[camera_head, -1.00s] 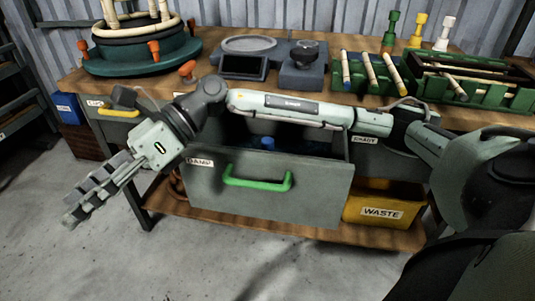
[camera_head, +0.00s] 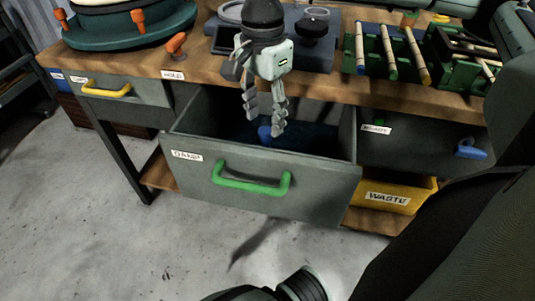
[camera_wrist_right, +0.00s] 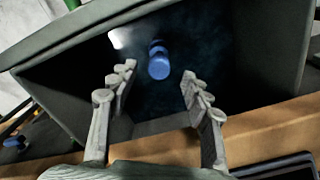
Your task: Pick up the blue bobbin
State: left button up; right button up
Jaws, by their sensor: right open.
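The blue bobbin (camera_head: 265,134) lies inside the open grey drawer labelled DAMP (camera_head: 200,180). It also shows in the right wrist view (camera_wrist_right: 158,64), on the dark drawer floor. My right gripper (camera_head: 264,121) points down into the drawer, its fingers apart and empty. In the head view its fingertips appear just above and around the bobbin, partly covering it. In the right wrist view the bobbin appears between the two fingers, beyond their tips; I see no contact. My left gripper is not in view.
The wooden bench top (camera_head: 330,87) lies behind, with a grey device (camera_head: 310,57) and a green rack of sticks (camera_head: 400,75). A yellow WASTE bin (camera_head: 400,194) stands below right. The floor in front is clear.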

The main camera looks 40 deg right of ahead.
aim_at(266, 129)
notch_tip(266, 129, down, 6)
jog(key=shift+d+r, duration=0.15)
grip_shut()
dwell(0.4)
